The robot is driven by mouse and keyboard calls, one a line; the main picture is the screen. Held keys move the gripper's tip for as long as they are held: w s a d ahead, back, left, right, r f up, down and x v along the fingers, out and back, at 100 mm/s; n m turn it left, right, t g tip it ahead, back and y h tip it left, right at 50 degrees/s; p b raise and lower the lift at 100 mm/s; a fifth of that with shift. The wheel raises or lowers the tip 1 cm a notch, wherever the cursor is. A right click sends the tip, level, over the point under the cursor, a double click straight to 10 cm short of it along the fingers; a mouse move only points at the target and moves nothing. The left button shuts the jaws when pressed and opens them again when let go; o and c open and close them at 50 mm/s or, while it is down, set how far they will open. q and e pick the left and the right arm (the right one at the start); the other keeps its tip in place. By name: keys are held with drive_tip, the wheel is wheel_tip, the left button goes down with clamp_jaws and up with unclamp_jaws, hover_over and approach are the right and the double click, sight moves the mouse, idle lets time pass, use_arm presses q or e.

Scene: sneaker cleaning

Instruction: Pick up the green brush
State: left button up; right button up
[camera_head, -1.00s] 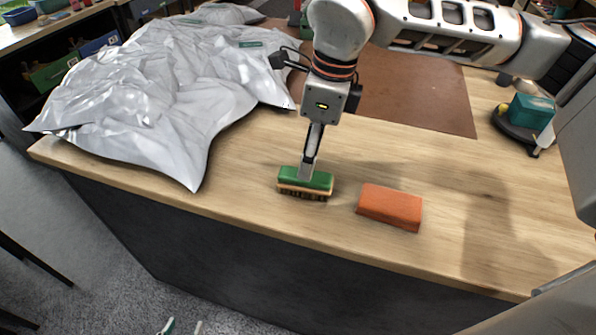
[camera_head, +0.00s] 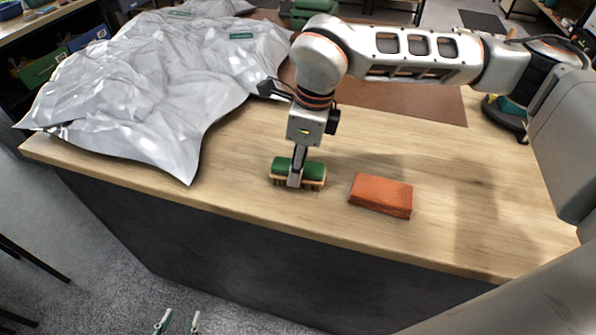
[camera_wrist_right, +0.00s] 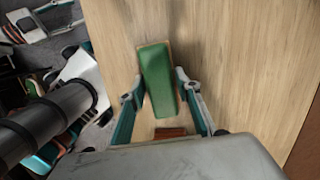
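The green brush (camera_head: 313,170) lies bristles down on the wooden table near its front edge. It also shows in the right wrist view (camera_wrist_right: 160,80) as a long green back. My right gripper (camera_head: 295,182) is lowered over the brush, one finger in front of its near side. In the wrist view its two fingers (camera_wrist_right: 160,86) stand apart on either side of the brush, with a narrow gap visible at the left finger. My left gripper (camera_head: 180,322) is low at the bottom edge, in front of the table, its tips apart and empty.
An orange block (camera_head: 381,195) lies just right of the brush, partly hidden in the wrist view (camera_wrist_right: 170,132). Silvery crumpled bags (camera_head: 150,90) cover the table's left. A brown mat (camera_head: 400,101) lies behind my right arm. The table's right front is clear.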

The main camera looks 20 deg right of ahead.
drive_tip(key=shift+r, duration=0.2)
drive_tip(key=shift+c, duration=0.2)
wheel_tip(320, 180, up, 20)
idle(0.4)
drive_tip(key=shift+f, duration=0.15)
drive_tip(key=shift+o, duration=0.9)
